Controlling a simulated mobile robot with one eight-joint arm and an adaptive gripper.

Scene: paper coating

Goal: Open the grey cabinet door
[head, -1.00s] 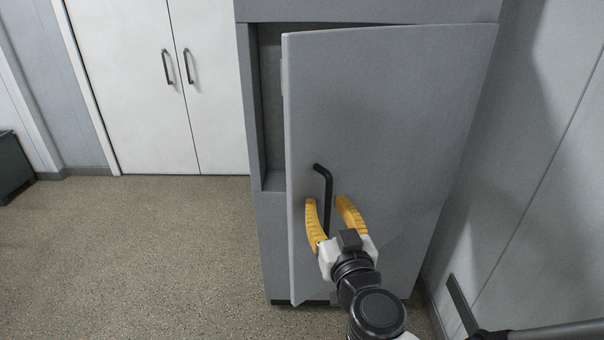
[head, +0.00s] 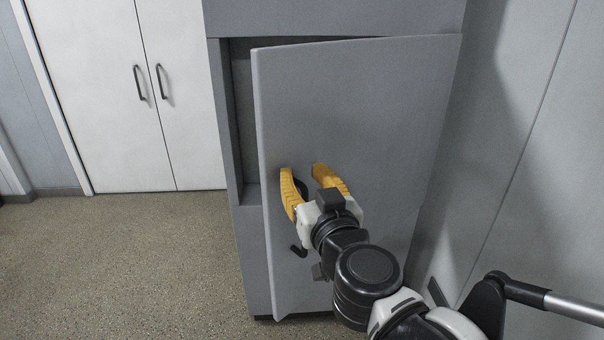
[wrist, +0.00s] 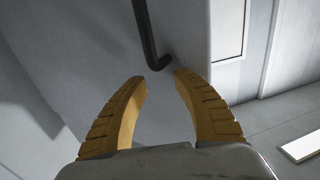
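The grey cabinet door (head: 360,110) is ajar, with its free edge on the left and a narrow dark gap to the cabinet frame (head: 222,130). My gripper (head: 304,170) is in front of the door, yellow fingers spread apart and empty. The fingers also show in the wrist view (wrist: 160,78). I cannot tell whether they touch the door.
A pale wall (head: 520,150) stands close on the right of the cabinet. White double doors (head: 120,90) with dark handles are at the back left. The speckled floor (head: 120,260) left of the cabinet is clear.

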